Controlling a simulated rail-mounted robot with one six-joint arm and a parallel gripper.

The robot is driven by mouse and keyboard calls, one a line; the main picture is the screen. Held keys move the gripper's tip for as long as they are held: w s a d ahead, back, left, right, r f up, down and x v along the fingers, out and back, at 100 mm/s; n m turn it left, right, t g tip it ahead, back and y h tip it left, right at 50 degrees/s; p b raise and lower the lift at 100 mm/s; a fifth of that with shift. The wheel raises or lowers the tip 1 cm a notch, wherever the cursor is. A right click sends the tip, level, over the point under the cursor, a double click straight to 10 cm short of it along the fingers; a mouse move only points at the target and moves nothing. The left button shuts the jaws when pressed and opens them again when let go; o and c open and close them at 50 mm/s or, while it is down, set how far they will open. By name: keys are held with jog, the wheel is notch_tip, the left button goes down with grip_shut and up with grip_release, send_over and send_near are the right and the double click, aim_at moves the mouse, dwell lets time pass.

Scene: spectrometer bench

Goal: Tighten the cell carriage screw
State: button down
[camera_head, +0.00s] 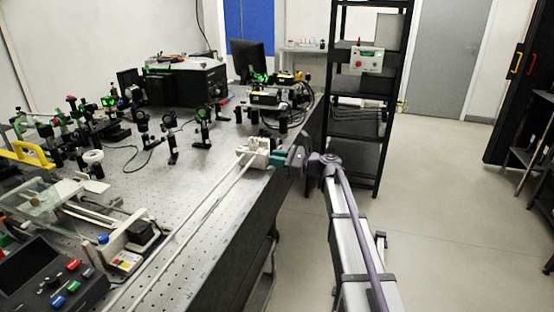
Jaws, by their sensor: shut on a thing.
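The cell carriage (257,152) is a small cream block at the far end of two long pale rails near the right edge of the bench. My gripper (278,159) reaches it from the right, with teal parts up against the carriage's right side. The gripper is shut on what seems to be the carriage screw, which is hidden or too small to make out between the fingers. How far the screw is turned in cannot be told.
The perforated bench (190,190) bears optic mounts at the back and left. A control box (45,275) with coloured buttons and a clear-covered device (50,205) are at front left. A black shelf rack (362,110) stands behind.

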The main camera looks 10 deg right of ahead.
jog(key=shift+m, duration=0.4)
jog(key=c, duration=1.1)
grip_release()
jog(key=v, duration=1)
jog(key=shift+s+d, duration=0.2)
jog(key=shift+d, duration=0.15)
